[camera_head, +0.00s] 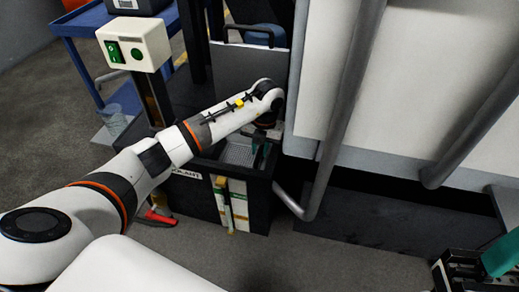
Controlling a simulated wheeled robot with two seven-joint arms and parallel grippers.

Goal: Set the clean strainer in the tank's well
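The black tank (195,207), with a partly covered label on its front, stands at the picture's middle. A light grey mesh piece (238,154), which looks like the strainer, shows in the tank's open top. I cannot tell whether it is seated or tilted. My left gripper (259,155) points down over the tank's top, right beside the mesh. My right gripper (480,267) is only partly in view at the lower right corner, with a teal part showing.
A white machine panel (400,75) with thick grey pipes (345,100) stands close to the tank's right. A cream box with green switches (134,45) and a blue cart (85,30) are behind left. A red-handled thing (160,217) lies on the floor.

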